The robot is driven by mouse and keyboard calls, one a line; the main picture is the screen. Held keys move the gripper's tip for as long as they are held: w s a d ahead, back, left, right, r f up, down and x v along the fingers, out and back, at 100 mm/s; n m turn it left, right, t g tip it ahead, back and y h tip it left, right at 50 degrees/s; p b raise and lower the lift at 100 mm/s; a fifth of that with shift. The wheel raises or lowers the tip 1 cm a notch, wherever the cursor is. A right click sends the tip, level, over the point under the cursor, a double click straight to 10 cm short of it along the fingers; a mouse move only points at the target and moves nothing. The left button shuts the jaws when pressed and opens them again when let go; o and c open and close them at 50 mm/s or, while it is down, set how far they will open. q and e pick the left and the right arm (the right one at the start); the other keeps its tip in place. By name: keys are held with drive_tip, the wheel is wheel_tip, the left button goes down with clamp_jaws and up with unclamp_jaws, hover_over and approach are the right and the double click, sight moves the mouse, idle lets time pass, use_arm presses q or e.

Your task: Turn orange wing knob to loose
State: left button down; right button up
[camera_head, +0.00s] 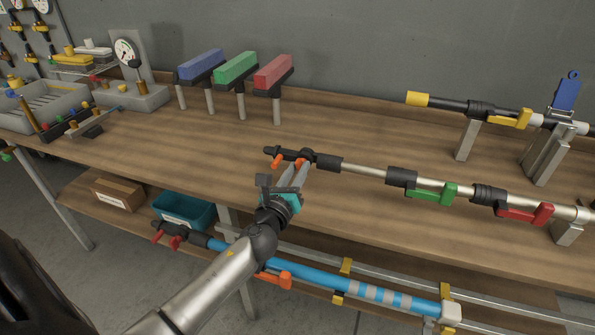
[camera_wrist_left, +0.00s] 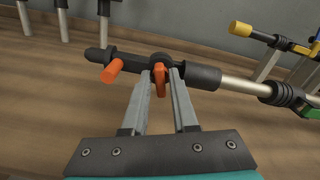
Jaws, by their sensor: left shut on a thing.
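The orange wing knob (camera_wrist_left: 160,82) sits on the black fitting at the left end of a silver pole that runs along the table's front. My left gripper (camera_head: 297,172) reaches it from the front. In the left wrist view its two fingers stand on either side of the knob and are shut on it. A second orange part (camera_wrist_left: 112,71), a short peg or handle, sticks out of the fitting to the left of the fingers; it also shows in the head view (camera_head: 277,161). The knob is mostly hidden by the fingers in the head view. My right gripper is out of view.
The silver pole also carries a green lever (camera_head: 432,193) and a red lever (camera_head: 525,213) to the right. Blue, green and red blocks on posts (camera_head: 236,68) stand behind. A blue pole (camera_head: 320,276) runs below the tabletop (camera_head: 190,150). The tabletop's left middle is clear.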

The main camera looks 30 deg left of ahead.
use_arm(q)
drive_tip(key=n, duration=0.4)
drive_tip(key=shift+a+n, duration=0.1)
drive_tip(key=shift+n, duration=0.3)
drive_tip(key=n, duration=0.4)
drive_tip(key=shift+f+n, duration=0.1)
drive_tip(key=shift+n, duration=0.2)
drive_tip(key=n, duration=0.4)
drive_tip(key=shift+n+p, duration=0.3)
drive_tip(key=shift+f+n+p, duration=0.15)
drive_tip(key=shift+n+p, duration=0.45)
drive_tip(key=shift+n, duration=1.6)
drive_tip(key=c, duration=0.9)
unclamp_jaws()
drive_tip(key=p+v, duration=0.1)
drive_tip(key=v, duration=1.4)
drive_tip(key=shift+s, duration=0.2)
